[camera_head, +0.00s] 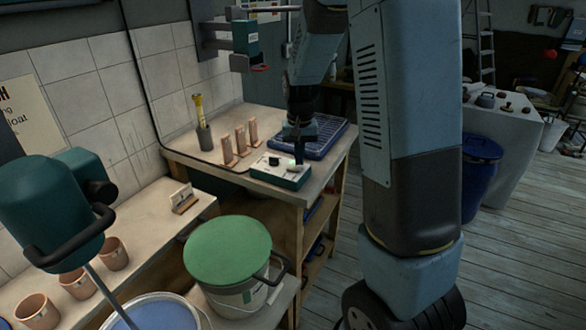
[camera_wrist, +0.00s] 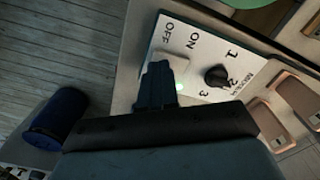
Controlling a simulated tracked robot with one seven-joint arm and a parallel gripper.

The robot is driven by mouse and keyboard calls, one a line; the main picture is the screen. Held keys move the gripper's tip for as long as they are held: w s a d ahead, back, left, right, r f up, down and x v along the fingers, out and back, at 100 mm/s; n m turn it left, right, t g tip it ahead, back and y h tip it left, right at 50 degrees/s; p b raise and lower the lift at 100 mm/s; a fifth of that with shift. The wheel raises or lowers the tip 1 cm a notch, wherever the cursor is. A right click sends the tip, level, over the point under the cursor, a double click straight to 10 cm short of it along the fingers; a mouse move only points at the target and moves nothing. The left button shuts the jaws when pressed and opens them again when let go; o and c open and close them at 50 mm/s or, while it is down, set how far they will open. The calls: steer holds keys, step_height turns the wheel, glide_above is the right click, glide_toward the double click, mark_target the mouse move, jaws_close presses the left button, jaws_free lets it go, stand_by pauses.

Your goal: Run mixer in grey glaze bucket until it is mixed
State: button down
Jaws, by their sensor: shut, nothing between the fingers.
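A teal mixer (camera_head: 55,205) hangs at the left of the head view. Its thin shaft (camera_head: 108,295) goes down toward an uncovered bucket (camera_head: 203,310) with blue-grey contents, cut off by the bottom edge. A control box (camera_head: 278,180) lies on the bench; the wrist view shows its white panel (camera_wrist: 200,42) with OFF and ON labels and a black knob (camera_wrist: 216,76) beside 1, 2 and 3. A small green light (camera_wrist: 180,87) is lit. My gripper (camera_head: 299,162) is shut and empty, its tips (camera_wrist: 160,75) over the switch area by ON and OFF. They hide part of it; contact is unclear.
A bucket with a green lid (camera_head: 228,250) stands in front of the bench. Clay cups (camera_head: 112,254) line the left shelf. A blue bin (camera_head: 480,165) stands right.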

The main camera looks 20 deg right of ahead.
mark_target(299, 168)
steer(key=shift+f, duration=0.9)
stand_by(0.6)
steer(key=shift+r, duration=3.5)
